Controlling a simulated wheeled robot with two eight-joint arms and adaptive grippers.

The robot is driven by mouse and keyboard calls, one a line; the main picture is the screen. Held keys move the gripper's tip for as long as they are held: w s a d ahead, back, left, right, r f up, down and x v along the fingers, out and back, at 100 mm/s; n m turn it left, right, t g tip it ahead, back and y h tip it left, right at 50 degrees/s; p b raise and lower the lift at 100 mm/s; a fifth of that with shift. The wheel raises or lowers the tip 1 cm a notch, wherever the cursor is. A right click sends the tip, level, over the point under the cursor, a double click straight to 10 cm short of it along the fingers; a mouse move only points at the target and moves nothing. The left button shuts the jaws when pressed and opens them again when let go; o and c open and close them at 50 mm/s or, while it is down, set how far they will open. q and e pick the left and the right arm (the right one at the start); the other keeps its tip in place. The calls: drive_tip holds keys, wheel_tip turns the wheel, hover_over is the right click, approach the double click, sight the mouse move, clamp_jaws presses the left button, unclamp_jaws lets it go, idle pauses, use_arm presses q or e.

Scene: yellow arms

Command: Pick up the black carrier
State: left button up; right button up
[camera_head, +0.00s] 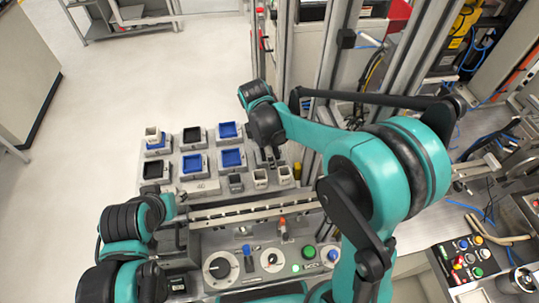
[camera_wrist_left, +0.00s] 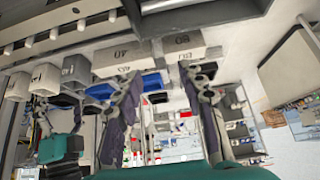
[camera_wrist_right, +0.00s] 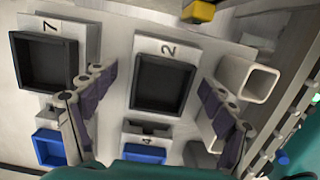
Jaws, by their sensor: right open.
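Two black carriers sit in the grey rack in the head view, one in the back row (camera_head: 193,135) and one at the front left (camera_head: 156,170). In the right wrist view, one black carrier (camera_wrist_right: 165,84) is in the slot marked 2, and another (camera_wrist_right: 45,62) is in the slot marked 7. My right gripper (camera_wrist_right: 157,88) is open, with its fingers either side of the slot 2 carrier in the picture; contact cannot be told. It is at the rack's right side in the head view (camera_head: 270,155). My left gripper (camera_wrist_left: 168,82) is open and empty.
Several blue carriers (camera_head: 232,158) share the rack. Small square cups (camera_head: 259,178) stand along its front right edge, and a white square tube (camera_wrist_right: 248,80) is close to my right finger. A control panel (camera_head: 270,260) lies in front. Metal posts (camera_head: 288,50) rise behind.

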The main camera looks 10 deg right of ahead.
drive_tip(key=c, duration=1.5)
drive_tip(key=shift+r, duration=0.15)
